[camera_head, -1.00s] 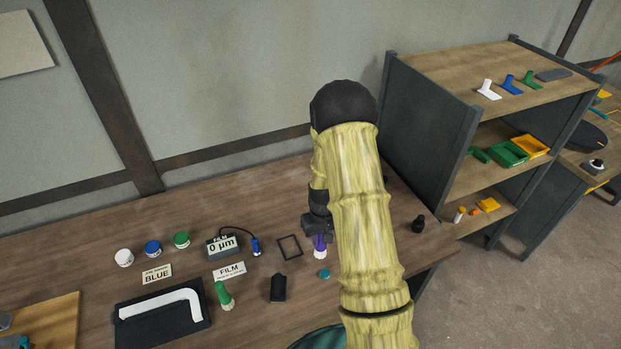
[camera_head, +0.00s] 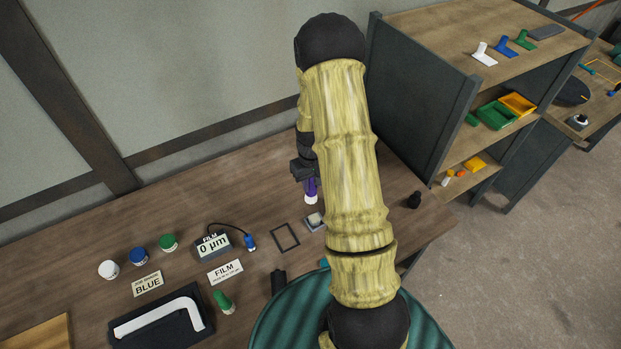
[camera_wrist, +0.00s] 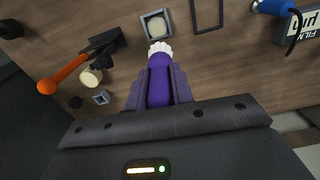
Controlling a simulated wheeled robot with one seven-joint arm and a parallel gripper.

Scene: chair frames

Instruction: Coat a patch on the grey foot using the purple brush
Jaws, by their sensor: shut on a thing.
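My gripper (camera_head: 305,174) is shut on the purple brush (camera_head: 311,188) and holds it bristles down above the wooden table. In the wrist view the brush (camera_wrist: 158,86) sits between the two fingers, with its pale bristles pointing away from me. Just past the bristle tip is a small grey square piece with a round cream top, which looks like the grey foot (camera_wrist: 146,37). In the head view this grey piece (camera_head: 315,222) stands on the table right of and nearer than the brush, partly beside my arm. Contact between bristles and foot cannot be told.
A black rectangular frame (camera_head: 285,236) lies left of the foot. The film gauge (camera_head: 212,246) with its blue probe (camera_head: 250,242), several capped jars, cards and a black tray (camera_head: 192,338) with a white bent part lie further left. A shelf unit (camera_head: 424,110) stands at the right.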

